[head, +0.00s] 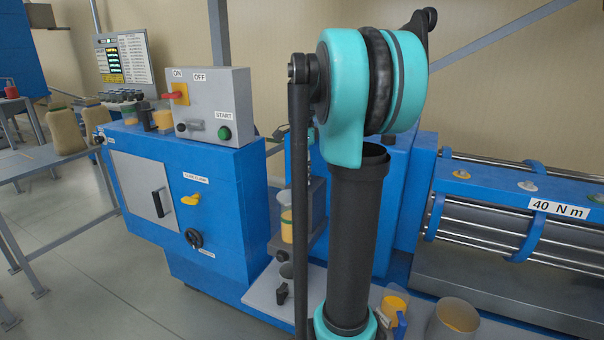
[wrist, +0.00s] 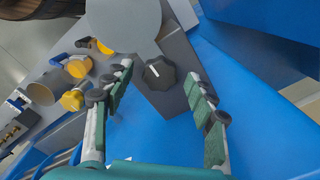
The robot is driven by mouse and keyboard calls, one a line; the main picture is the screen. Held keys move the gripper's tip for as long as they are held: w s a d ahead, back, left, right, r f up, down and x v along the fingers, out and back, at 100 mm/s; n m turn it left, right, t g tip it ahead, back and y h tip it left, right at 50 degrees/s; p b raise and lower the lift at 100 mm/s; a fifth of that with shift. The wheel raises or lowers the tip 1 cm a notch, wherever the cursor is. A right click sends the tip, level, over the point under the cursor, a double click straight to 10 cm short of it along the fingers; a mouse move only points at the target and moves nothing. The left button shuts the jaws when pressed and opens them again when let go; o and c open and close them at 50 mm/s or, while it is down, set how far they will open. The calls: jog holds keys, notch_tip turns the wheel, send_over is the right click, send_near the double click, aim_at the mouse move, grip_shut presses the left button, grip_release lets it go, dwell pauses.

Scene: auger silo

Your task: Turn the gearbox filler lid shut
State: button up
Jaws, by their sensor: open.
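In the wrist view, a flat grey round plate (wrist: 122,22), which looks like the filler lid, has an arm narrowing toward a black lobed knob (wrist: 159,74) with a white pointer mark. The knob sits on a dark grey block. My gripper (wrist: 159,72) is open, with one green-padded finger to the left of the knob and one to the right. Both fingertips appear apart from the knob; their height relative to it is hard to tell. I see no filler opening. In the head view, my arm blocks this area and hides the gripper.
Yellow-topped pieces (wrist: 78,67) and a grey cup (wrist: 40,94) stand left of the fingers. A blue surface lies below and right of the knob. In the head view, a blue cabinet (head: 230,185) with a control box (head: 222,95) stands left, and a roller machine (head: 530,210) right.

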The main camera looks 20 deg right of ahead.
notch_tip(320, 180, up, 12)
dwell(0.5)
dwell(0.3)
